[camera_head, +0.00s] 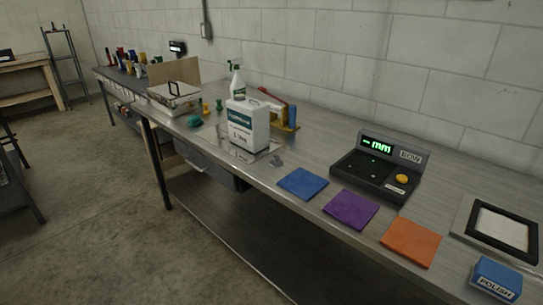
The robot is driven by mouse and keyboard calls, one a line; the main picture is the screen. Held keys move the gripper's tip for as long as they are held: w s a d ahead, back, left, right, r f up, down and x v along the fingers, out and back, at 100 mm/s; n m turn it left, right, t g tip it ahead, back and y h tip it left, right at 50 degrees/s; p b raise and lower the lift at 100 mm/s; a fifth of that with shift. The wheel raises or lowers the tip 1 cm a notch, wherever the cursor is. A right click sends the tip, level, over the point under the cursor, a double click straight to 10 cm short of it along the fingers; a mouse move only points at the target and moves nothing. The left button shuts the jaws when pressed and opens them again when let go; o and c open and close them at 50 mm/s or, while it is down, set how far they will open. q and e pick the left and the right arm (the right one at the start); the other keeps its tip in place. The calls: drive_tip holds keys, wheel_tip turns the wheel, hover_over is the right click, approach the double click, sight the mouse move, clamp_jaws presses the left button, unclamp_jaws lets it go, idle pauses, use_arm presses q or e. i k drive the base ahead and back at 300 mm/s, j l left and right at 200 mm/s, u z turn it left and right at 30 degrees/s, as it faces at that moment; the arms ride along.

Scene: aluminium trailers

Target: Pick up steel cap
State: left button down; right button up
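A small grey metallic piece (277,160) lies on the steel workbench (335,131), just right of the white jug. It looks like the steel cap, but it is too small to make out its shape clearly. The white jug (247,137) with a green label stands upright on a shiny plate (232,154). Neither of my grippers shows in the head view.
Blue (303,183), purple (350,209) and orange (411,242) cloths lie along the front edge. Behind them sits a black device (376,172) with a green "mm" display. A spray bottle (236,82) stands behind the jug. A blue polish box (497,279) is at right.

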sight(276, 162)
drive_tip(key=i+j, duration=0.2)
drive_tip(key=i+j+z, duration=0.15)
drive_tip(key=j, duration=0.25)
drive_tip(key=i+j, duration=0.2)
drive_tip(key=i+j+z, duration=0.15)
drive_tip(key=j, duration=0.3)
drive_tip(key=i+j, duration=0.2)
drive_tip(key=j, duration=0.15)
drive_tip(key=z, duration=0.05)
